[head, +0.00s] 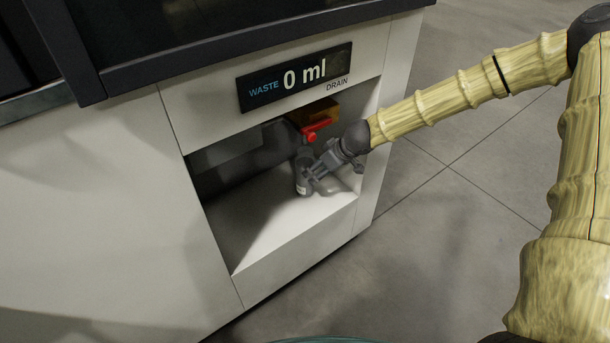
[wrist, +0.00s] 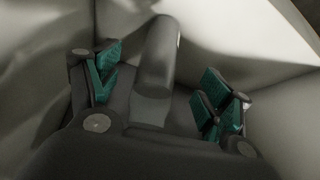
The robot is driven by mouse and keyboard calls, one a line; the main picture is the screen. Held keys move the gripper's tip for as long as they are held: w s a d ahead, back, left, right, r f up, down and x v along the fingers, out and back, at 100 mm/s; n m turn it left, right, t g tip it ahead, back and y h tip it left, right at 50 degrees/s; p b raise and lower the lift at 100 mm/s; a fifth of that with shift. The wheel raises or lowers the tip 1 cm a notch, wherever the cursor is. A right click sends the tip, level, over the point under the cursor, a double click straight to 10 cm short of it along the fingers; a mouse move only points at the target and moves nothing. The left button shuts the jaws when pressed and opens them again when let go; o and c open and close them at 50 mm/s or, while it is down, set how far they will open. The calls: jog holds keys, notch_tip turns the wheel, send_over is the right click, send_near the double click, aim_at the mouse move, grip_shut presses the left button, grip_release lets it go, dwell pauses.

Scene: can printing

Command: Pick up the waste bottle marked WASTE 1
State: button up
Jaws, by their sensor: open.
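The waste bottle (head: 302,180) is a grey, upright-looking bottle with a pale label low on its side. It stands on the floor of the machine's open recess, below the drain. Its marking is too small to read. My gripper (head: 312,176) is in the recess, right up against the bottle in the head view. In the wrist view the bottle (wrist: 157,62) shows as a grey cylinder between my gripper's (wrist: 155,88) two green-padded fingers. The fingers are spread, with a gap to the bottle on each side. Part of the bottle is hidden behind the fingers in the head view.
The white recess floor (head: 262,232) is bare to the left of the bottle. A red drain handle (head: 316,128) hangs just above the bottle and gripper. The recess's right wall (head: 369,150) is close to my arm. A display (head: 295,78) above reads WASTE 0 ml, DRAIN.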

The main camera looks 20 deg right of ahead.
aim_at(312, 163)
jog(key=w+a, duration=0.1)
jog(key=w+a+f+b, duration=0.1)
jog(key=w, duration=0.1)
jog(key=shift+w+a+f, duration=0.2)
jog(key=shift+w, duration=0.1)
jog(key=shift+w+a+f, duration=0.2)
jog(key=shift+w+f, duration=0.2)
jog(key=shift+f, duration=0.15)
jog(key=c, duration=1.6)
jog(key=shift+c, duration=0.2)
jog(key=shift+r, duration=0.1)
